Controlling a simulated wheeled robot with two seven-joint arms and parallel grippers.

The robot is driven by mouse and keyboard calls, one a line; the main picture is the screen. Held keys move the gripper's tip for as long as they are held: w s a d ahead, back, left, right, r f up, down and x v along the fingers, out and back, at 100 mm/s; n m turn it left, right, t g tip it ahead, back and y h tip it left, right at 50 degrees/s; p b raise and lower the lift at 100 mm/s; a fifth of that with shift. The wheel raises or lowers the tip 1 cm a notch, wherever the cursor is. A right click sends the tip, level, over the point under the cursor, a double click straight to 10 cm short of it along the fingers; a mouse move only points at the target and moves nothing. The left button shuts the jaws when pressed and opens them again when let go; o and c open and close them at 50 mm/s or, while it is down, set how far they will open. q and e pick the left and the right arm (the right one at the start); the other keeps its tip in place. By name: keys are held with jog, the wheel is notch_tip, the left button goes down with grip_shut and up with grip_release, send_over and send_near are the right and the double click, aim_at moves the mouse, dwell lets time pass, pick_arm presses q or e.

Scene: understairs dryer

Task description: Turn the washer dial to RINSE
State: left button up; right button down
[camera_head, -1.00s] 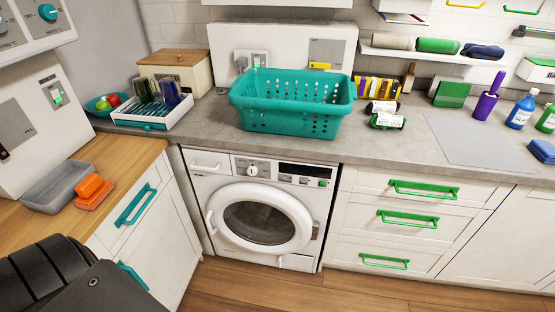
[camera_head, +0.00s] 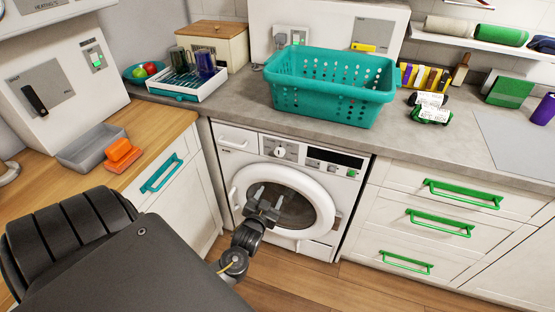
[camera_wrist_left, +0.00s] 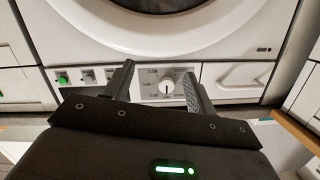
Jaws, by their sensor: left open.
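The white washer (camera_head: 335,245) stands under the grey counter, with its control panel along the top. Its round white dial (camera_head: 281,152) sits left of centre on the panel, above the door (camera_head: 300,204). My left gripper (camera_head: 268,193) is open and empty in front of the door, lower than the dial in the head view. In the left wrist view the panel appears upside down, and the dial (camera_wrist_left: 166,87) shows between the two spread fingers (camera_wrist_left: 158,72). I see no contact with it. The dial's printed labels are too small to read. My right gripper is not in view.
A teal basket (camera_head: 330,88) stands on the counter above the washer. Drawers with green handles (camera_head: 440,222) are to the right, and a cabinet with a teal handle (camera_head: 161,173) is to the left. The wooden floor (camera_head: 300,280) before the washer looks clear.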

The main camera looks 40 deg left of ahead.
pick_arm(q)
jog(key=n+t+y, duration=0.1)
send_near(279, 154)
jog(key=v, duration=0.3)
jog(key=x, duration=1)
jog(key=shift+w+a, duration=0.2)
jog(key=shift+w, duration=0.25)
jog(key=shift+c, duration=0.7)
jog(key=c, duration=0.8)
jog(key=shift+n+p, duration=0.35)
jog(key=shift+n, duration=0.15)
jog(key=shift+c, duration=0.2)
jog(key=shift+r+n, duration=0.1)
jog(key=shift+n, duration=0.6)
jog(key=n+p, duration=0.1)
jog(key=n, duration=0.2)
jog(key=shift+n+p, duration=0.35)
jog(key=shift+n, duration=0.65)
jog(key=shift+n+p, duration=0.3)
jog(key=shift+n, duration=0.5)
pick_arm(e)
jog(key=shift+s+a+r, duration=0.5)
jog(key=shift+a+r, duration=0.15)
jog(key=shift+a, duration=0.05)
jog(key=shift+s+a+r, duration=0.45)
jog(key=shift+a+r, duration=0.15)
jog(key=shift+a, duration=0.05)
